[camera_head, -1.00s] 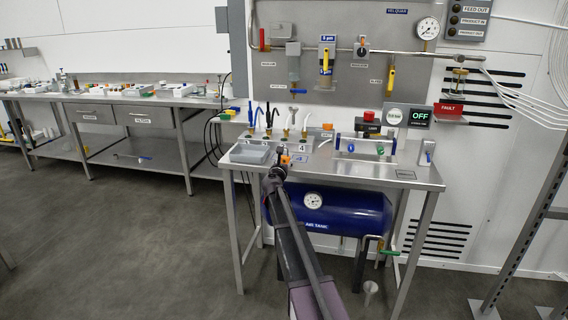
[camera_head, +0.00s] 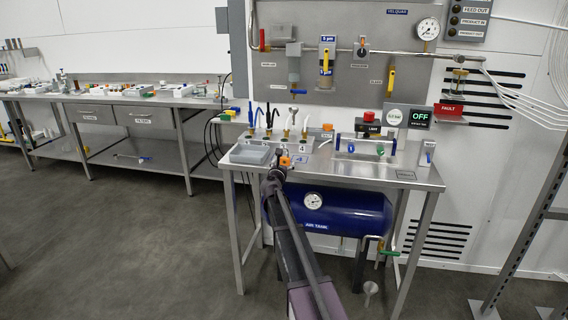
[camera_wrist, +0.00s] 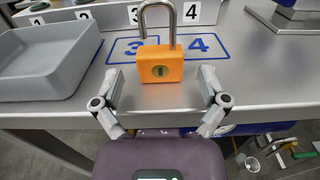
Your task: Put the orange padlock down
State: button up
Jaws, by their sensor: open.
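The orange padlock (camera_wrist: 160,65) stands upright on the steel bench top (camera_wrist: 262,75) in the wrist view, its grey shackle pointing up. The left leg of the shackle seems to end just above the body. The padlock stands at the blue-outlined markings 3 (camera_wrist: 128,45) and 4 (camera_wrist: 200,43), covering part of them. My gripper (camera_wrist: 160,80) is open, with one finger on each side of the padlock and a gap on both sides. In the head view the padlock (camera_head: 285,161) is a small orange patch just beyond my gripper (camera_head: 277,168).
A grey tray (camera_wrist: 40,85) lies close to the left of the padlock. Behind it stand white number plates (camera_wrist: 192,12) and valves with hoses (camera_head: 287,133). A rack with blue ends (camera_head: 365,147) is further right. Bare bench lies right of the padlock.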

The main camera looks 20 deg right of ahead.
jog(key=v, duration=1)
jog(key=shift+s, duration=0.25)
jog(key=shift+a, duration=0.15)
jog(key=s+a+f+m+g+y, duration=0.2)
jog(key=s+f+m+g, duration=0.8)
jog(key=s+m, duration=0.75)
jog(key=s+a+f+m+g+y, duration=0.2)
jog(key=s+a+f+m+y, duration=0.2)
jog(key=s+a, duration=0.3)
jog(key=s+a+f+m+g+y, duration=0.2)
jog(key=s+a+f+m+y, duration=0.2)
jog(key=s+a+m, duration=0.3)
jog(key=s, duration=0.3)
jog(key=shift+a+f+g, duration=0.25)
jog(key=shift+a+g, duration=0.05)
jog(key=shift+g, duration=0.1)
jog(key=shift+r+m, duration=0.1)
jog(key=shift+m, duration=0.15)
notch_tip(320, 180, up, 23)
jog(key=p, duration=2.3)
